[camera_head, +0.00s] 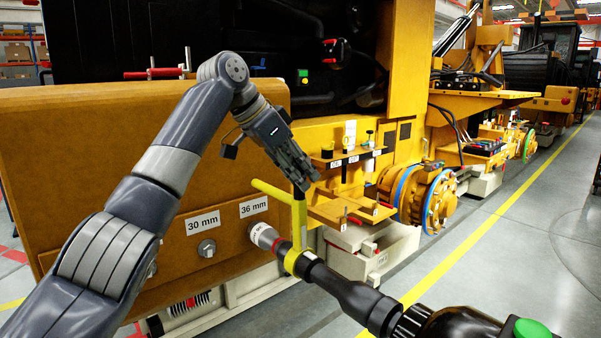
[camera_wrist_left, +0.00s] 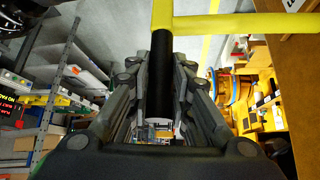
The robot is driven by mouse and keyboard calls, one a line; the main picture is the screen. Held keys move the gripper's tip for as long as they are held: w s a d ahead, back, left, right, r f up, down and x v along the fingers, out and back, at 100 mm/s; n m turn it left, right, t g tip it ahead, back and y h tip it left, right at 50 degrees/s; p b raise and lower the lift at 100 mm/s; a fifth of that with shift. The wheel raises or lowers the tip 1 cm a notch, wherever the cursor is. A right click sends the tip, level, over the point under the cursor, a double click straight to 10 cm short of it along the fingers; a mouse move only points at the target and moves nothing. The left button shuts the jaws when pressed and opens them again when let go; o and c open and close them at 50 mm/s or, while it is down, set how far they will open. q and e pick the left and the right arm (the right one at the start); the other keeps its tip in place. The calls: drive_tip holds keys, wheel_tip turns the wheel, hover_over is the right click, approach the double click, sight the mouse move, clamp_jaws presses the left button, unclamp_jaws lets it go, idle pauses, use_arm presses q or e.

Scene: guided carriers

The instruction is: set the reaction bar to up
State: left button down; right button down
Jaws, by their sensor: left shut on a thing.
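The yellow reaction bar (camera_head: 299,226) rises roughly upright from a yellow collar (camera_head: 296,262) on the dark power tool (camera_head: 345,290). A yellow side arm (camera_head: 270,191) reaches from it to the upper left, in front of the tan panel. My left gripper (camera_head: 302,182) is shut on the bar's black upper end. In the left wrist view the black end (camera_wrist_left: 161,75) lies between the fingers (camera_wrist_left: 160,95), and the yellow part (camera_wrist_left: 240,23) crosses at the top. The tool's nose (camera_head: 263,237) is at the panel under the "36 mm" label (camera_head: 254,206). My right gripper is not in view.
The tan panel (camera_head: 110,140) also carries a bolt (camera_head: 207,248) under a "30 mm" label (camera_head: 203,222). Yellow machinery with a small shelf (camera_head: 350,157) stands just behind the gripper. A green button (camera_head: 530,328) sits at the tool's rear. Grey floor is clear at right.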

use_arm(q)
drive_tip(key=shift+d+f, duration=0.1)
drive_tip(key=shift+d, duration=0.1)
drive_tip(key=c, duration=1.4)
unclamp_jaws()
drive_tip(key=shift+d, duration=0.15)
drive_tip(key=shift+c, duration=0.2)
drive_tip(key=shift+r, duration=0.2)
drive_tip(key=v, duration=1.1)
drive_tip(key=shift+r, duration=0.3)
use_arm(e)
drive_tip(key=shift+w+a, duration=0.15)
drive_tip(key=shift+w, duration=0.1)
use_arm(q)
drive_tip(key=shift+s, duration=0.1)
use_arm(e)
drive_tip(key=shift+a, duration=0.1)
